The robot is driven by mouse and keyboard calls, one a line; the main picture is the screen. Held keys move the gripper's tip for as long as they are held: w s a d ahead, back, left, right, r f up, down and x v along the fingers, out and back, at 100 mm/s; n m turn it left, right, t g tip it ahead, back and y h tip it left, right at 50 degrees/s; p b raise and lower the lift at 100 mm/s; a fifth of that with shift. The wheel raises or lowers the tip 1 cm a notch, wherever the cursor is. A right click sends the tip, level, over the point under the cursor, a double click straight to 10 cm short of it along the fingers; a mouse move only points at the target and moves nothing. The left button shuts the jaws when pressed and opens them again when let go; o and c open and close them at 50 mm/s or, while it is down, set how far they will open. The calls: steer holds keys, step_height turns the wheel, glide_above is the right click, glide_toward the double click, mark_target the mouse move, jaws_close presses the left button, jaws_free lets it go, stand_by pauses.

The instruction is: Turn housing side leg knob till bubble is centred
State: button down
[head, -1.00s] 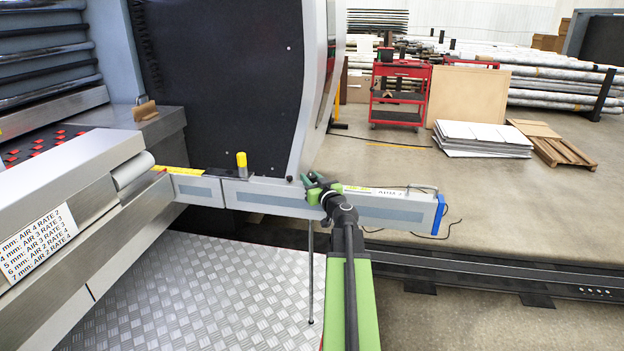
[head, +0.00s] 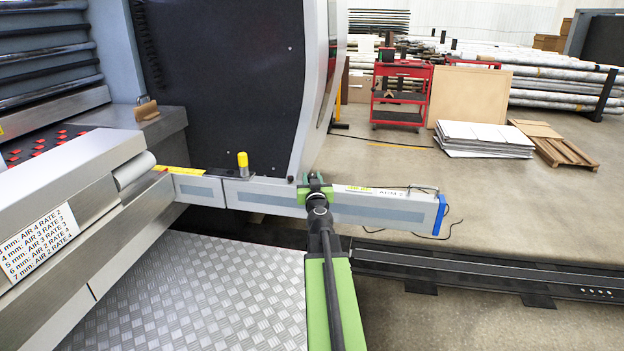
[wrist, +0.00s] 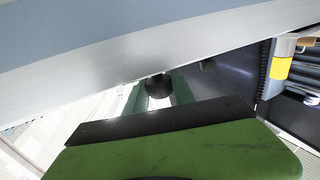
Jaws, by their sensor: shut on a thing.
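A long grey beam (head: 268,197) reaches right from the machine. My gripper (head: 315,182) is at the beam's middle, with green parts showing at its top edge. In the wrist view the beam's grey face (wrist: 130,52) fills the top, and a dark round knob (wrist: 158,86) sits below it between my green fingers. My gripper is shut on this knob. A small yellow-green strip (head: 358,189) lies on the beam just right of my gripper; it may be the level, but I cannot make out a bubble. My arm hides the thin leg under the beam.
A checkered metal plate (head: 190,300) lies below. A black rail (head: 450,271) runs along the floor at right. A red cart (head: 400,95) stands behind.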

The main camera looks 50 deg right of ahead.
steer(key=shift+w+a+m+g+h, duration=0.1)
steer(key=shift+w+m+g+h, duration=0.05)
steer(key=shift+m+g+h, duration=1.05)
steer(key=c, duration=1.1)
jaws_free()
steer(key=shift+o, duration=0.2)
